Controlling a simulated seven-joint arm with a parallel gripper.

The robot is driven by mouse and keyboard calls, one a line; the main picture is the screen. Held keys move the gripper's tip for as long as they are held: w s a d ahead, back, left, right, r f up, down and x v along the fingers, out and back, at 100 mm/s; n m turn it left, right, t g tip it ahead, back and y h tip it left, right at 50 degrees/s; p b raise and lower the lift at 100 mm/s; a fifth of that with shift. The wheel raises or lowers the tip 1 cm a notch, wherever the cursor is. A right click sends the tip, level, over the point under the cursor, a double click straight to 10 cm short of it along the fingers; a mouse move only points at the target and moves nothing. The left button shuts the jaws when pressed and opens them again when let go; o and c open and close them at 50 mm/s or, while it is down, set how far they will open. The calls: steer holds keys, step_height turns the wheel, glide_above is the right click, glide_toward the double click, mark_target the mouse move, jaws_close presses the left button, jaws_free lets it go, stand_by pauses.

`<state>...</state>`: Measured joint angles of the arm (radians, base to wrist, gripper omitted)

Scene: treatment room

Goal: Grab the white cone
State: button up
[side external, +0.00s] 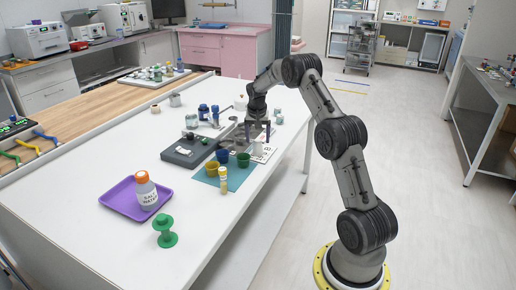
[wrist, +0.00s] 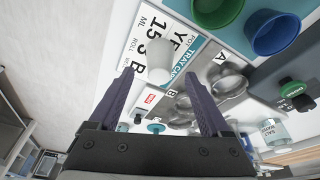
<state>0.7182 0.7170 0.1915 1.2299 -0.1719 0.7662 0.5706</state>
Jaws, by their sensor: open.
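The white cone (wrist: 160,62) shows in the wrist view as a pale, blunt, tapered piece over a printed tray card (wrist: 180,28). It lies just beyond my gripper (wrist: 158,75), roughly midway between the two purple fingertips. The fingers are apart with nothing clasped between them. In the side view my gripper (side external: 258,136) points down over the far right part of the white table, close above the card area. The cone is small there and partly hidden by the fingers, so I cannot tell its exact height relative to the tips.
Blue (side external: 222,155), yellow (side external: 210,168) and green (side external: 243,160) cups stand on a teal mat near my gripper. A grey device (side external: 190,152) sits left of them. A metal tray with round hollows (wrist: 212,88) lies beside the cone. A purple tray (side external: 118,201) holds a bottle.

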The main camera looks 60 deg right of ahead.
steer(key=x, duration=0.2)
steer(key=shift+d+f, duration=0.15)
steer(key=shift+f, duration=0.25)
jaws_close()
steer(key=shift+r, duration=0.1)
